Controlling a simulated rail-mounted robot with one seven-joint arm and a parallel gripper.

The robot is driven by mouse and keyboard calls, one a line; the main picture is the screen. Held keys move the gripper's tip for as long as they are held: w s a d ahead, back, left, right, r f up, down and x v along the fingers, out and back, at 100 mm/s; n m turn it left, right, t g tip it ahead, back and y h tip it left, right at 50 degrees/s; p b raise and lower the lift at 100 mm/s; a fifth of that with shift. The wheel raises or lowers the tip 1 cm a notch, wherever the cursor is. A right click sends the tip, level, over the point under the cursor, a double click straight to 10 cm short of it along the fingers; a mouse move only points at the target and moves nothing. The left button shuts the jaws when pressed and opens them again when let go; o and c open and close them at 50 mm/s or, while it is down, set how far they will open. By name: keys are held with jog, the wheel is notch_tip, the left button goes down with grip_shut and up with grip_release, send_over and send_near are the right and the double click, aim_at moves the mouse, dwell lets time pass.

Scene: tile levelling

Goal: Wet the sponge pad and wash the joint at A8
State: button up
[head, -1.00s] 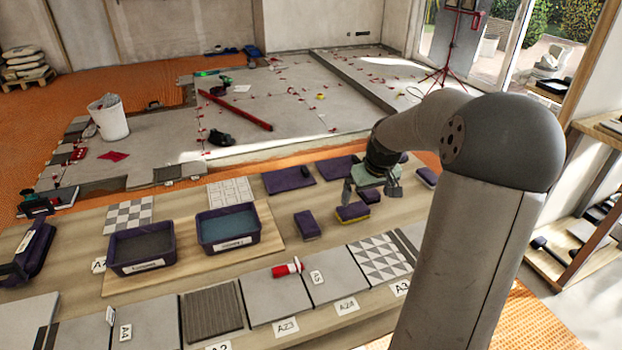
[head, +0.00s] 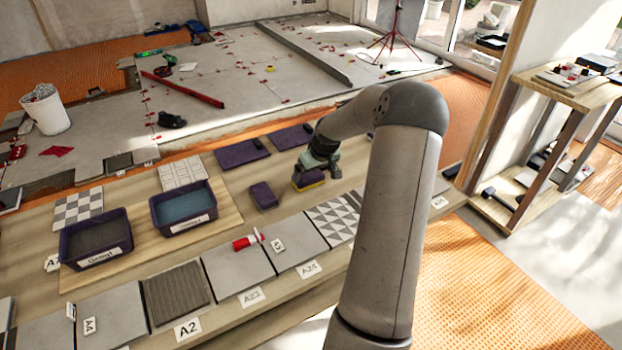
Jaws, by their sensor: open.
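A purple and yellow sponge pad (head: 308,184) lies on the wooden bench. My gripper (head: 318,172) is low over it with jaws open, fingers around or just beside the pad; I cannot tell if they touch it. A second purple sponge pad (head: 263,196) lies to the left. A dark tub with blue water (head: 183,232) and a dark tub with grey contents (head: 96,260) stand further left; their labels are too small to read surely. No label A8 is readable here.
Two dark purple flat pieces (head: 243,153) lie behind the sponges. A red and white tool (head: 247,241) lies on the front tiles, which carry labels such as A2 (head: 188,329). A wooden shelf (head: 560,90) stands at the right. A white bucket (head: 46,112) is on the floor.

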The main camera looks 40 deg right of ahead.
aim_at(311, 178)
jog(key=shift+x, duration=2.5)
jog(key=c, duration=0.7)
jog(key=o, duration=0.7)
jog(key=v, duration=1.7)
jog(key=shift+s+r, duration=0.15)
jog(key=shift+r, duration=0.1)
jog(key=shift+a, duration=0.1)
